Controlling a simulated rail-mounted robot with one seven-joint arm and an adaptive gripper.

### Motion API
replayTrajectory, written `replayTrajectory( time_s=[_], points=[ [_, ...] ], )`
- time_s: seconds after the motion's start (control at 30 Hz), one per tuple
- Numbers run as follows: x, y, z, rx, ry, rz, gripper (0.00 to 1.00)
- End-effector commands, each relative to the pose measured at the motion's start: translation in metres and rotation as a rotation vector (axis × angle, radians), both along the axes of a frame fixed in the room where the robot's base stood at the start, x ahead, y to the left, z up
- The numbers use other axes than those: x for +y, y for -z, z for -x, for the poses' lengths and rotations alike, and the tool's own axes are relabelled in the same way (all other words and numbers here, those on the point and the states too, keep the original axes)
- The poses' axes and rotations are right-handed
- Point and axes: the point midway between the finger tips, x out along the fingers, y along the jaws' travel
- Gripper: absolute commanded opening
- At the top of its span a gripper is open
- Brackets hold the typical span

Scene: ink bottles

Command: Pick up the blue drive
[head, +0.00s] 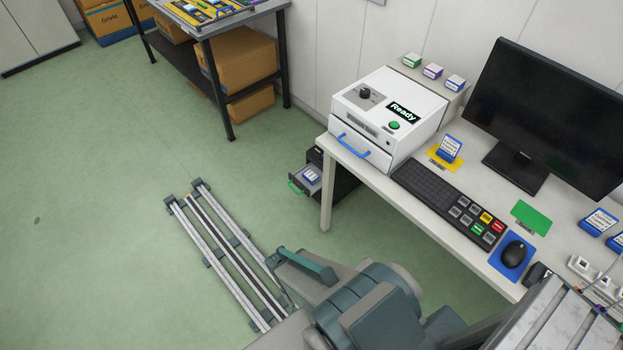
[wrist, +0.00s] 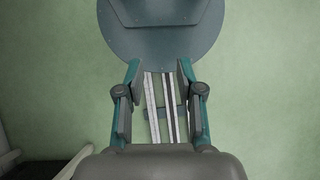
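Several small white-and-blue blocks could be the blue drive; I cannot tell which. In the head view, one blue-labelled block (head: 449,148) stands on a yellow mat (head: 441,160) on the desk. Another blue block (head: 455,83) is on the ledge behind the white machine. A further one (head: 311,176) lies in the open drawer under the desk. More lie at the desk's right, including a blue block (head: 598,222). My gripper (wrist: 159,72) is open and empty in the wrist view, above the floor and rail, with no block near it.
The white machine (head: 390,105) reads "Ready" and has a blue-handled drawer. A keyboard (head: 432,190), monitor (head: 545,110), green mat (head: 531,217) and mouse (head: 514,254) occupy the desk. A rail (head: 228,258) lies on the floor; the floor at left is clear.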

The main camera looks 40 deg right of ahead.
Motion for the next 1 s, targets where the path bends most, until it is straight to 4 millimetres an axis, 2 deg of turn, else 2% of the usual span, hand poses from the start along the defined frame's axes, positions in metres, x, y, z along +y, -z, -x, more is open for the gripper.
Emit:
replayTrajectory(
  time_s=[0.43, 0.67, 1.0],
  points=[
    [0.0, 0.0, 0.0, 0.0, 0.0, 0.0, 0.37],
    [0.0, 0.0, 0.0, 0.0, 0.0, 0.0, 0.73],
    [0.0, 0.0012, -0.0002, 0.0, 0.0, 0.0, 0.73]
  ],
)
